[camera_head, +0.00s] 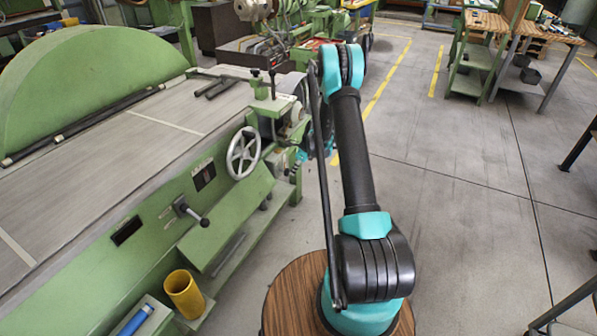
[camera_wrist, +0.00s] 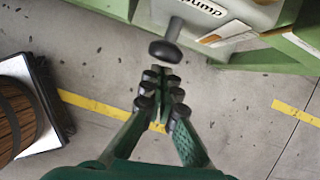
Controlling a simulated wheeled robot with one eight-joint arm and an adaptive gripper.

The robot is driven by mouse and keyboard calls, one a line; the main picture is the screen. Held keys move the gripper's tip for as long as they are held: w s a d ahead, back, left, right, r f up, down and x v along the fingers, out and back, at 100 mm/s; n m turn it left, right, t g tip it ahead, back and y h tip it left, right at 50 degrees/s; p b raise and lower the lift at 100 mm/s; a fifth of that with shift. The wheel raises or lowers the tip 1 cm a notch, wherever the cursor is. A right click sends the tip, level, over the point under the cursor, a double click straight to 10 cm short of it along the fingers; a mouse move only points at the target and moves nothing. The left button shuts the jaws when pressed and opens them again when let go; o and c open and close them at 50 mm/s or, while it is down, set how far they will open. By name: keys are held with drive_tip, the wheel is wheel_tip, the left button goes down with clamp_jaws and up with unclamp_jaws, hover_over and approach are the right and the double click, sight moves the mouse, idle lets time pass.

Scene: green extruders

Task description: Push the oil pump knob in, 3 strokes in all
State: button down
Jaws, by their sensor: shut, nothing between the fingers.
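The oil pump knob (camera_wrist: 165,50) is a dark, round, mushroom-shaped knob on a short stem in the wrist view. Its stem runs up to a grey housing (camera_wrist: 250,14) with a label ending in "ump". My gripper (camera_wrist: 160,80) is shut and empty, its dark fingertips just below the knob in the picture. I cannot tell whether the fingertips touch the knob or there is a small gap. In the head view my arm reaches toward the right end of the green machine (camera_head: 215,205), and I cannot make out the knob there.
A white handwheel (camera_head: 243,153) and a lever (camera_head: 190,211) stick out from the machine's front. A yellow cup (camera_head: 184,294) stands low at its front. Open grey floor with yellow lines lies to the right. A workbench (camera_head: 482,55) stands at the back right.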

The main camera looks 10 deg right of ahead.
drive_tip(key=shift+a, duration=0.15)
drive_tip(key=shift+w+a, duration=0.85)
drive_tip(key=shift+a, duration=0.2)
drive_tip(key=s+d+r, duration=0.3)
drive_tip(key=d+r, duration=0.4)
drive_tip(key=r, duration=0.2)
drive_tip(key=shift+s, duration=0.3)
drive_tip(key=shift+d+r, duration=0.1)
